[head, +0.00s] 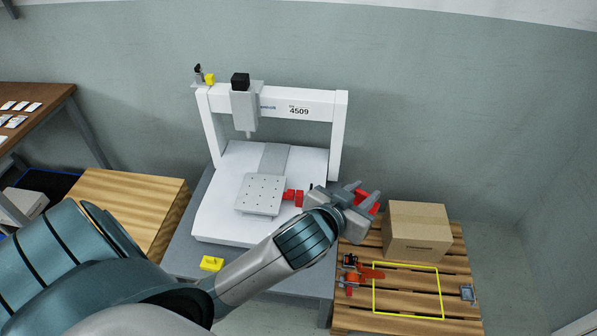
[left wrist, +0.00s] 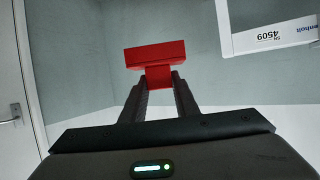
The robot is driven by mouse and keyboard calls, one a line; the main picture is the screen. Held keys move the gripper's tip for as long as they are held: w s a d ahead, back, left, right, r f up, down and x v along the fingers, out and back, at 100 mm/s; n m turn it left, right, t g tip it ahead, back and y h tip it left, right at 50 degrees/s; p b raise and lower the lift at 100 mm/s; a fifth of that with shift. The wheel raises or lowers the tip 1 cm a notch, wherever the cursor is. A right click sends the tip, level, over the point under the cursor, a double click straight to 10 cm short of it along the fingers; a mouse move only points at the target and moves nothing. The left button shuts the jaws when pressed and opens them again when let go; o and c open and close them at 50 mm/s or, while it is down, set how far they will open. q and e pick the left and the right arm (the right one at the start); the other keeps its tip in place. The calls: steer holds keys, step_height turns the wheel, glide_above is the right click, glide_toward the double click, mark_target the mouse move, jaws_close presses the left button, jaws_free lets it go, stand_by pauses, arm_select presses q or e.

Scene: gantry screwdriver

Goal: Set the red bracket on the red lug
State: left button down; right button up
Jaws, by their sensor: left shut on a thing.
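The red bracket (head: 368,202) is held in my left gripper (head: 357,193), to the right of the gantry machine and above the wooden pallet. In the left wrist view the red bracket (left wrist: 155,54) shows as a wide bar with a narrower stub, and the fingers of my left gripper (left wrist: 160,82) are shut on the stub. The red lug (head: 297,197) sticks out from the right side of the drilled plate (head: 261,195) on the machine bed. The bracket and the lug are apart. My right gripper is not in view.
The white gantry (head: 340,135) stands over the bed, with its screwdriver head (head: 243,108) at the upper left. A yellow block (head: 211,263) lies at the grey table's front.

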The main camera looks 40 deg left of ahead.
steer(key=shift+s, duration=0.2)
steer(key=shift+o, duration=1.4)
arm_select(q)
steer(key=w+a+f+n+y, duration=0.4)
steer(key=w+a+f, duration=0.3)
steer(key=w+a, duration=0.35)
steer(key=w+a+f+n+g+y, duration=0.1)
steer(key=a+f+n+y, duration=0.1)
steer(key=a+f, duration=0.5)
step_height(320, 180, down, 3)
steer(key=shift+f+g+y+b, duration=0.1)
steer(key=shift+g+y+b, duration=0.2)
steer(key=shift+y+b, duration=0.15)
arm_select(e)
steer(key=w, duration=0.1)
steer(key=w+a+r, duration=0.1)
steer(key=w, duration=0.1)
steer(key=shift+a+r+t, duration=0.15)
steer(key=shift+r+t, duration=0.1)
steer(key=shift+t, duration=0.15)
arm_select(q)
steer(key=shift+w+a, duration=0.1)
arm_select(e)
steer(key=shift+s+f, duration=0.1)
